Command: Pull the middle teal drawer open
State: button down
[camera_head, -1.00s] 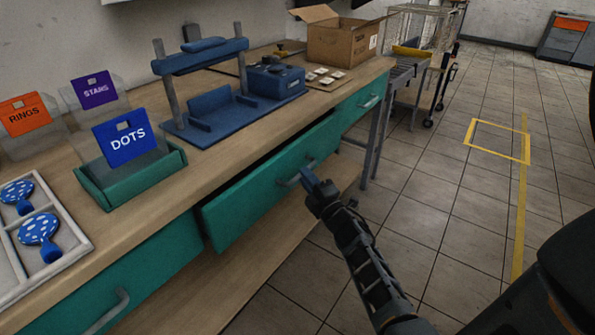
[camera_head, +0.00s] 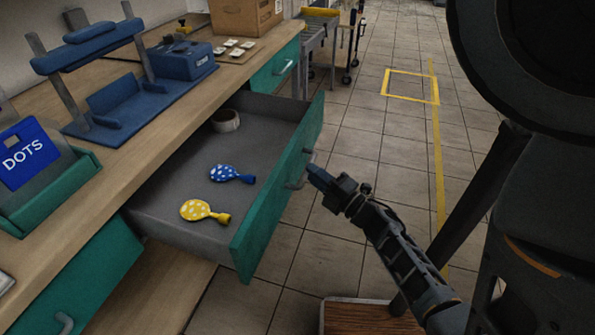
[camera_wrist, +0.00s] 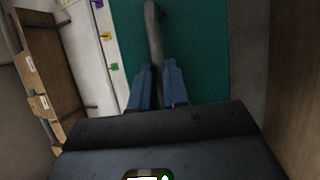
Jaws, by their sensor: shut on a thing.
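The middle teal drawer (camera_head: 272,206) is pulled well out from the workbench in the head view. My gripper (camera_head: 312,170) is at the drawer's front. In the wrist view its blue fingers (camera_wrist: 158,88) are closed around the grey bar handle (camera_wrist: 153,30) against the teal front (camera_wrist: 195,50).
A blue press (camera_head: 130,100) stands on the workbench behind the drawer, with a teal DOTS holder (camera_head: 60,190) at left. A cardboard box (camera_head: 245,15) is at the back. Another teal drawer (camera_head: 272,70) is shut at the far end. Tiled floor (camera_head: 390,150) is open at right.

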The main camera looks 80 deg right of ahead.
jog(key=shift+s+a, duration=0.2)
jog(key=shift+s, duration=0.45)
jog(key=c, duration=1.1)
grip_release()
jog(key=shift+b+v, duration=0.75)
jog(key=shift+v, duration=3.15)
